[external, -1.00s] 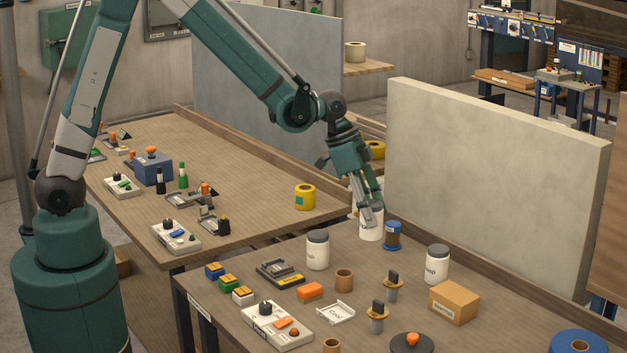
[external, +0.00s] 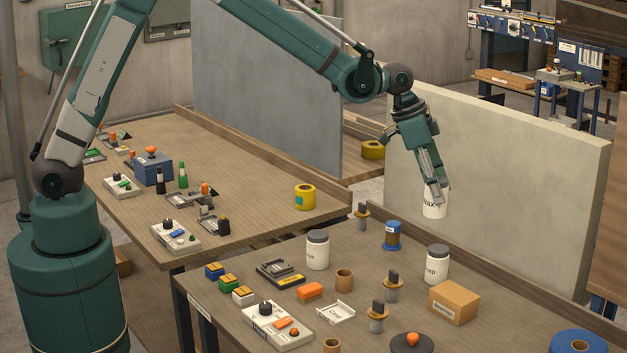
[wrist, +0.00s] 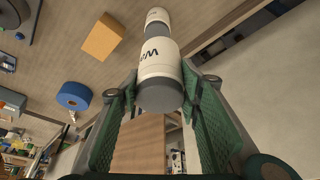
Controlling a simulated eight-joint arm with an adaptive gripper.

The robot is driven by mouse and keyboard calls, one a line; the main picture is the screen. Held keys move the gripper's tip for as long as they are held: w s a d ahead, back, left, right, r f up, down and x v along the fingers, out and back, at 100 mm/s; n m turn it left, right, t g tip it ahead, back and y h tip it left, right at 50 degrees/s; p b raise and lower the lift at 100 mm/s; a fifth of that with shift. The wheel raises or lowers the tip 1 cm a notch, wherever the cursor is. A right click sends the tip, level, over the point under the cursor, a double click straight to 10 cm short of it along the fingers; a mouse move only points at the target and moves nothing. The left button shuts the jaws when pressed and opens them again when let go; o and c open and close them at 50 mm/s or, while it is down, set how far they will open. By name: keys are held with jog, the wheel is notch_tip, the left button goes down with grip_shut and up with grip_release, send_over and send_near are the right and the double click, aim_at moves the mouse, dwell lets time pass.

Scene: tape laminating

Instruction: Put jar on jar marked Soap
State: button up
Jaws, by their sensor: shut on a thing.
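My gripper (external: 437,192) is shut on a white jar (external: 432,208) whose label seems to read "Wax". A white jar (wrist: 157,17) also shows beyond the held one in the wrist view.
A cardboard box (external: 454,302) stands right beside the "ap" jar. Another white jar (external: 318,252), its label not clearly readable, stands to the left. A blue spool (external: 392,236) and a dark-handled tool (external: 362,216) stand nearby. A pale upright panel (external: 500,170) rises behind the bench.

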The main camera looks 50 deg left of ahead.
aim_at(443, 208)
jog(key=shift+w+d+r, duration=0.2)
jog(key=shift+d+r, duration=0.1)
jog(key=shift+d, duration=0.2)
jog(key=shift+w+d+r, duration=0.2)
jog(key=shift+d+r, duration=0.1)
jog(key=shift+d, duration=0.2)
jog(key=shift+f+p, duration=0.3)
jog(key=shift+f, duration=2.85)
jog(key=shift+f, duration=1.85)
jog(key=shift+f, duration=0.1)
